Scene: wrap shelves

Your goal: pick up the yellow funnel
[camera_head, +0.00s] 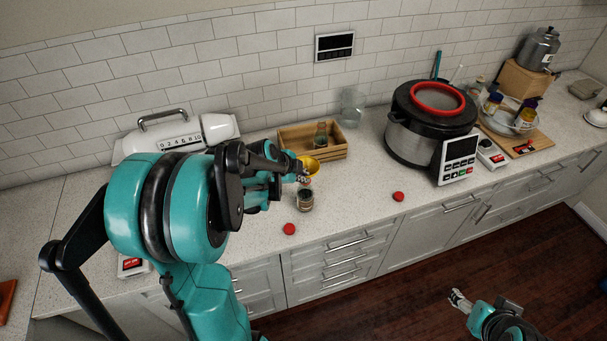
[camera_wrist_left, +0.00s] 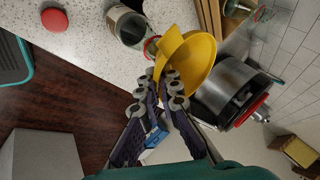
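The yellow funnel (camera_head: 309,165) is above the counter, by the mouth of a small glass jar (camera_head: 306,201). In the left wrist view the yellow funnel (camera_wrist_left: 199,60) lies just beyond my fingertips, its wide bowl to the right. My left gripper (camera_head: 299,170) is at the funnel; in its wrist view the left gripper (camera_wrist_left: 163,76) has its tips closed on the funnel's narrow yellow part. Whether the funnel touches the jar (camera_wrist_left: 127,27) is unclear. My right gripper (camera_head: 460,299) is low over the floor, away from the counter, too small to judge.
A wooden crate (camera_head: 336,152) with a bottle stands behind the funnel. Red round pieces (camera_head: 289,229) (camera_head: 398,196) lie near the counter's front edge. A large cooker (camera_head: 407,142) stands to the right, a white canister (camera_head: 219,128) to the left.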

